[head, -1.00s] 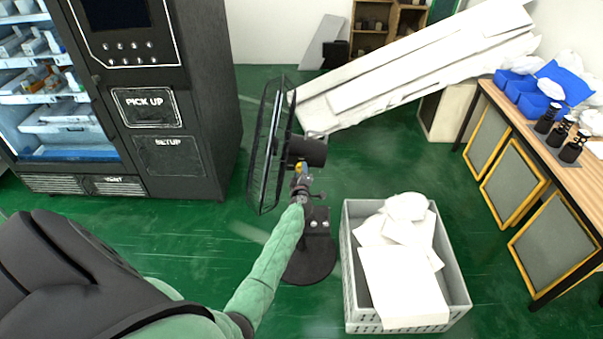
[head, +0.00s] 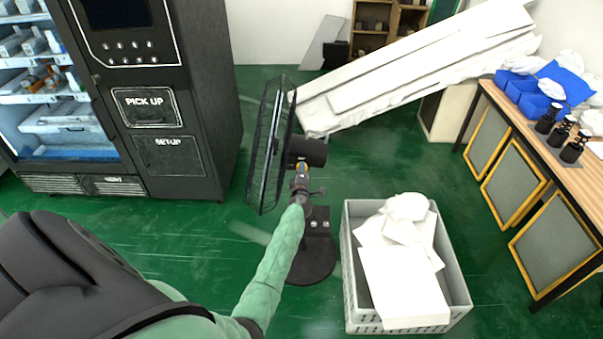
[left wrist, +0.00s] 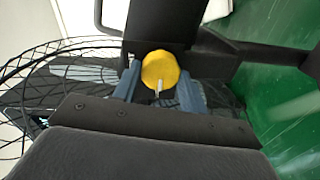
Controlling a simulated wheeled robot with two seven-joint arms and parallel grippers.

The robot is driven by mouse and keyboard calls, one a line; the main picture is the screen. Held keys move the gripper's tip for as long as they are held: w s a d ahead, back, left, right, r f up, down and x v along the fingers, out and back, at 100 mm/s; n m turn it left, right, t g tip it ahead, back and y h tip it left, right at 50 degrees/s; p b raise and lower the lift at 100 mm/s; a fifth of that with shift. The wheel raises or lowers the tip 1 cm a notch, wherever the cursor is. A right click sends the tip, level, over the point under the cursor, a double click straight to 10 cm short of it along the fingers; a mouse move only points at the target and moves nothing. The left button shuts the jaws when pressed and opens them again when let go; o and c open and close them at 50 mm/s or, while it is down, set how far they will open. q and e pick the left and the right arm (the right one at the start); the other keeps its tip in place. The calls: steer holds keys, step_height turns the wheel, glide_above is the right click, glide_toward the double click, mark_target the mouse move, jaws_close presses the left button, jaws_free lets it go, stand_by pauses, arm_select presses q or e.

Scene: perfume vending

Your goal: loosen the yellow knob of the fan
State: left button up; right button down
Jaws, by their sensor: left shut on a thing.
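The black fan (head: 267,150) stands on the green floor in the middle of the head view, with its caged face turned to the left. Its yellow knob (left wrist: 160,70) shows in the left wrist view, round with a pale pin or mark at its lower edge. My left gripper (head: 302,177) reaches the fan just below its motor housing. In the left wrist view the blue-grey fingers of this gripper (left wrist: 158,84) lie on both sides of the knob, shut on it. In the head view the gripper largely hides the knob. My right gripper is out of view.
A grey crate (head: 462,293) with white items stands to the right of the fan base (head: 311,262). A black vending machine (head: 205,90) is at the left. Long white boards (head: 420,65) lean behind the fan. A wooden table (head: 590,180) is at the right.

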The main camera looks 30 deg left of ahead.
arm_select(q)
steer(key=o, duration=1)
steer(key=shift+a, duration=0.1)
steer(key=shift+c, duration=0.2)
steer(key=v, duration=0.7)
steer(key=shift+s+d, duration=0.25)
steer(key=shift+s, duration=0.1)
